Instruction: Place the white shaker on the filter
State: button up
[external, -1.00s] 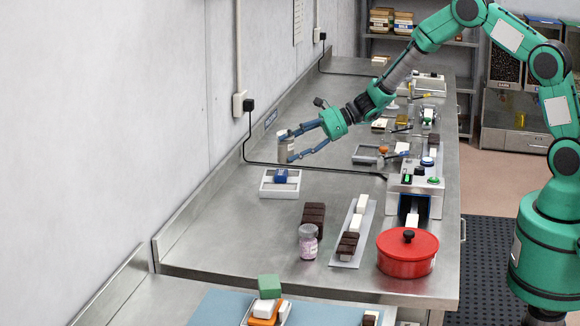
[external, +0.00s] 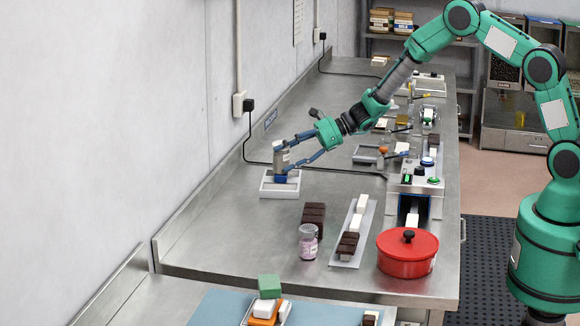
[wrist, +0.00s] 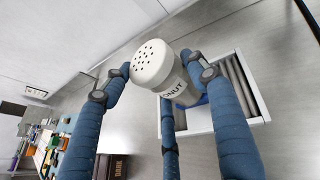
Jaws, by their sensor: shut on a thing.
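The white shaker (external: 281,162) has a pale perforated lid and a label in the wrist view (wrist: 156,72). My gripper (external: 283,158) is shut on it, with blue fingers on both sides in the wrist view (wrist: 160,82). The shaker is upright, directly above or on the blue filter (external: 280,179) in the external view. The filter sits in a white-framed tray (external: 266,189), and only a small blue part of it shows in the wrist view (wrist: 203,100). I cannot tell whether the shaker's base touches the filter.
Dark chocolate blocks (external: 313,218), a pink-labelled jar (external: 308,242), a strip with white and dark pieces (external: 346,256) and a red pot (external: 407,255) stand nearer the front. A machine with buttons (external: 417,184) is to the right. Bare steel counter lies left of the tray.

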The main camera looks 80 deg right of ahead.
jog(key=shift+f, duration=0.1)
dwell(0.3)
jog(key=o, duration=1.3)
jog(key=shift+c, duration=0.2)
jog(key=shift+r, duration=0.2)
jog(key=p+v, duration=0.1)
jog(key=v, duration=1.1)
jog(key=shift+r, duration=0.1)
